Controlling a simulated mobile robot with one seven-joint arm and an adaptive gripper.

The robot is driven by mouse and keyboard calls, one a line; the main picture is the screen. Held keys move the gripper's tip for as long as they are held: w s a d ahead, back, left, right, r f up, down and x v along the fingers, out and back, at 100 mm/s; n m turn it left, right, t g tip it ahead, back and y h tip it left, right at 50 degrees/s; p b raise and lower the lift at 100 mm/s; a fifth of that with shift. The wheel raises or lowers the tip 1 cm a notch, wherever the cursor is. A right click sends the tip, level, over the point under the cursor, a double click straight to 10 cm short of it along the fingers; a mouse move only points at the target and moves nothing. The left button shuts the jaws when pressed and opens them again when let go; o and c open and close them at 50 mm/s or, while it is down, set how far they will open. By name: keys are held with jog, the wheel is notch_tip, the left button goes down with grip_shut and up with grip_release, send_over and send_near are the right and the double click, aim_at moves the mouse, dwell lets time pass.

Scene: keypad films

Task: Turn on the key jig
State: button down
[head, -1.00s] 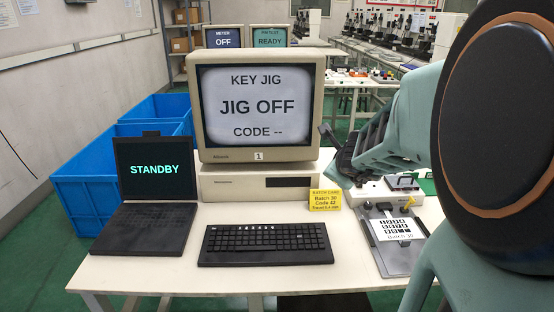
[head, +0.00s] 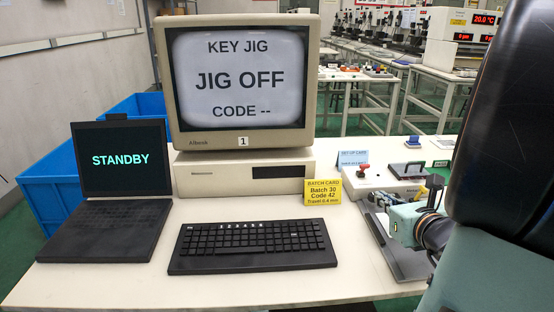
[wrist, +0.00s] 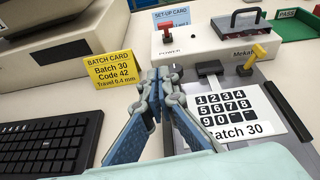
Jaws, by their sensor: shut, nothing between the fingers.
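The key jig is a pale box (wrist: 205,48) with a red switch (wrist: 166,28) above a power label at its left. In the head view the red switch (head: 361,169) stands on the jig's left end. A yellow lever (wrist: 256,55) is on the jig's front right. A keypad film marked Batch 30 (wrist: 232,115) lies on the grey plate in front. My gripper (wrist: 162,76) is shut and empty, in front of the red switch in the wrist view and apart from it. In the head view my gripper (head: 434,190) hides part of the plate. The monitor (head: 240,80) reads JIG OFF, CODE --.
A yellow batch card (head: 322,191) stands left of the jig, close to my gripper. A blue set-up card (head: 353,158) stands behind the jig. A keyboard (head: 252,246) and a laptop (head: 122,160) reading STANDBY are to the left. The table's front strip is clear.

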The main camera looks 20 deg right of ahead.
jog(key=shift+s+d+f+m+t+h+b, duration=0.15)
jog(key=shift+s+d+m+t+h+b, duration=0.2)
jog(key=shift+d+m, duration=0.25)
jog(key=shift+w+p, duration=0.1)
jog(key=shift+p, duration=0.25)
jog(key=shift+w+p, duration=0.4)
jog(key=shift+p, duration=0.25)
jog(key=shift+w+d+p, duration=0.15)
jog(key=shift+w+p, duration=0.35)
jog(key=shift+p, duration=0.4)
jog(key=b, duration=0.2)
send_near(363, 169)
jog(key=f, duration=0.1)
jog(key=w+f, duration=0.2)
jog(key=f, duration=0.1)
jog(key=shift+w+d, duration=0.25)
jog(key=shift+d, duration=0.1)
jog(key=shift+w+d+r, duration=0.25)
jog(key=shift+w+r, duration=0.6)
jog(key=shift+w, duration=0.05)
jog(key=shift+w+d+r, duration=0.15)
jog(key=shift+w+r, duration=0.15)
jog(key=shift+w, duration=0.25)
jog(key=shift+r, duration=0.2)
